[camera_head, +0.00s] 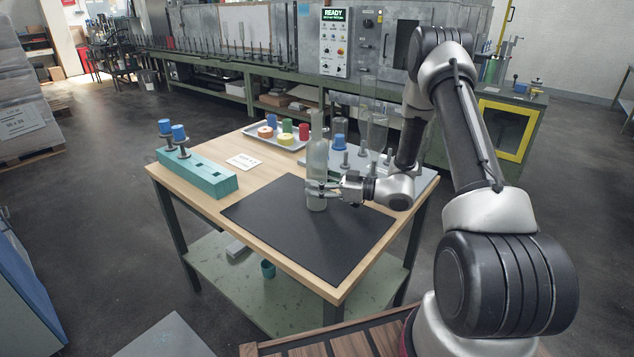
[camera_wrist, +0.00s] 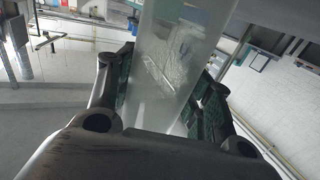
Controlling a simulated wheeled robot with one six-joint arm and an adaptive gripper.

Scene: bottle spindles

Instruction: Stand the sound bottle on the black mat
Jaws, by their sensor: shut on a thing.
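A tall, pale, translucent bottle (camera_head: 317,158) is upright over the black mat (camera_head: 285,235) in the head view. My gripper (camera_head: 322,190) is shut on its lower part, coming in from the right. The bottle's base is at or just above the mat; I cannot tell whether it touches. In the wrist view the frosted bottle (camera_wrist: 175,65) lies between my two finger pads (camera_wrist: 160,95), which press on both its sides. Another clear bottle (camera_head: 377,132) stands at the back right of the table, partly beside my arm.
A grey spindle board (camera_head: 420,181) with several pegs lies behind my gripper; one peg has a blue cap (camera_head: 339,143). A teal block (camera_head: 205,175) with blue-topped spindles stands at left. A tray (camera_head: 290,146) of coloured spools and a white card (camera_head: 243,161) lie behind the mat. The mat's front is clear.

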